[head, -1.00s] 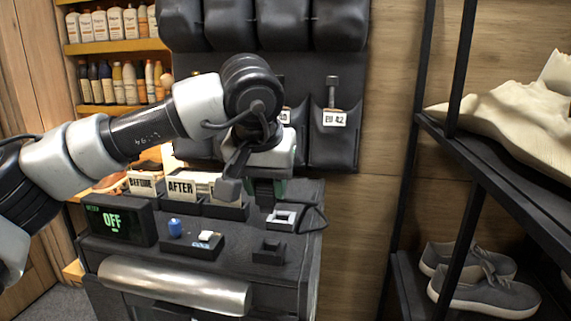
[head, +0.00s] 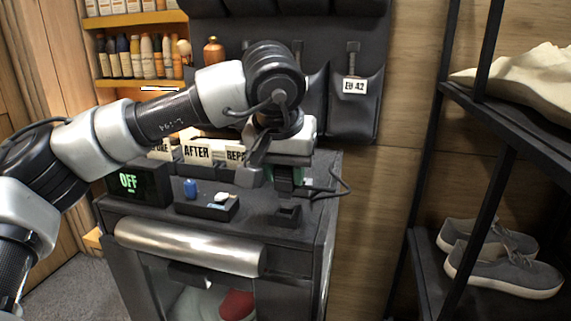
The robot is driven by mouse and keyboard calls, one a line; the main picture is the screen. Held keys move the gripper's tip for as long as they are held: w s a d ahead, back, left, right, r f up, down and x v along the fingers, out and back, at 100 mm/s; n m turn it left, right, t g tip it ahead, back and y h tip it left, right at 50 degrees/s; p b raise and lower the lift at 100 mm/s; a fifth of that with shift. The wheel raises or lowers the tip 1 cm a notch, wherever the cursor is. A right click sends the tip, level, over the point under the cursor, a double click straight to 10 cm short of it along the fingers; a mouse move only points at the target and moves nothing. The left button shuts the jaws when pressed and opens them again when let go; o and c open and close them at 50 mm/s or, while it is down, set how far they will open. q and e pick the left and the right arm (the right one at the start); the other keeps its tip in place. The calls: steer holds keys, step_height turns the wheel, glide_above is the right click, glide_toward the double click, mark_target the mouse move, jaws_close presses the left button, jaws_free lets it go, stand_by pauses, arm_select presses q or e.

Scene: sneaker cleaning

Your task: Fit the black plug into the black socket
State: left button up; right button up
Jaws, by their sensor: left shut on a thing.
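My left gripper (head: 284,182) is over the right side of the dark cabinet top, seen mostly from behind its wrist. It is shut on what seems to be the black plug, which its own body largely hides. A thin black cable (head: 347,180) loops out to the right from the jaws. The black socket (head: 288,216), a small dark block, sits on the cabinet top close to the front edge, just below the gripper in the picture. A gap seems to separate them, but I cannot judge its depth. My right gripper is out of view.
The cabinet top (head: 255,222) holds a dark display reading OFF (head: 137,184), a small tray (head: 207,207), a blue item (head: 191,188) and labelled boxes (head: 197,151) behind. A shelf with grey sneakers (head: 505,269) stands at the right.

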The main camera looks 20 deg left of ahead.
mark_target(285, 190)
arm_select(q)
steer(key=shift+f+b, duration=0.3)
steer(key=shift+f, duration=0.4)
stand_by(1.1)
steer(key=shift+f+b, duration=0.8)
steer(key=shift+f, duration=0.5)
steer(key=o, duration=1)
steer(key=shift+c, duration=0.2)
steer(key=b+v, duration=0.1)
steer(key=v, duration=0.9)
steer(key=shift+s+r, duration=0.25)
steer(key=shift+r, duration=0.1)
steer(key=shift+f, duration=0.1)
